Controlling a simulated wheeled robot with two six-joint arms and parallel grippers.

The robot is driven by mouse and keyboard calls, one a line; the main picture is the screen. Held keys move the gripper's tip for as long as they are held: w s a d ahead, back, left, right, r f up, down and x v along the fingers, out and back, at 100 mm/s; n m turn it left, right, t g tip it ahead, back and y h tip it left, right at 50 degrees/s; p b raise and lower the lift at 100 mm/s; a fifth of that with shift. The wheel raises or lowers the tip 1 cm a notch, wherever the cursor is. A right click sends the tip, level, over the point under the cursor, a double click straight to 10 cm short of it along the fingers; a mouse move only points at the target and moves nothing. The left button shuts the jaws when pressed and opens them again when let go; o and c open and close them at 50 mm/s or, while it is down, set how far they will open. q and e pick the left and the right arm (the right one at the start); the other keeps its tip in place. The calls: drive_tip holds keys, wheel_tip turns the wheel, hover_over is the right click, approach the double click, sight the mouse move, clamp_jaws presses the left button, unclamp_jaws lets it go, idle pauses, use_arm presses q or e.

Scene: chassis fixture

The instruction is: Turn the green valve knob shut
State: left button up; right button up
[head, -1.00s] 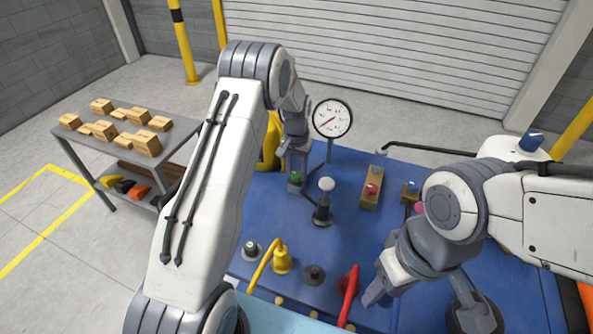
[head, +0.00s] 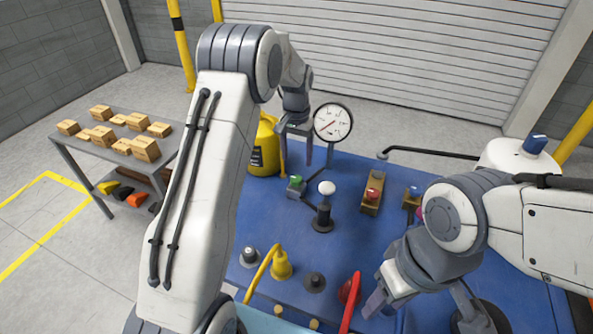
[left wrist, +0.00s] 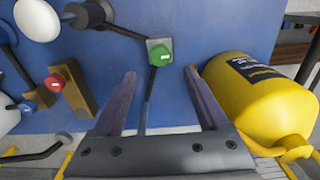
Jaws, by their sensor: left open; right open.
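The green valve knob (head: 295,180) sits on a small grey base on the blue panel, left of the white-topped black post. In the left wrist view the green knob (left wrist: 160,53) shows a small white mark on its face. My left gripper (head: 297,167) is open and empty, above and behind the knob in the head view. In the left wrist view its fingertips (left wrist: 161,73) are spread to either side, with the knob just beyond them and no finger seen touching it. My right gripper (head: 376,301) is open near the red handle, with nothing seen between its fingers.
A yellow cylinder (left wrist: 259,95) stands close beside my left gripper. A pressure gauge (head: 333,122) rises behind the knob. The white-topped post (head: 325,205) and a red knob on a wooden block (head: 372,192) stand to the right.

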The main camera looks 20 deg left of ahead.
use_arm(q)
drive_tip(key=shift+r, duration=1.3)
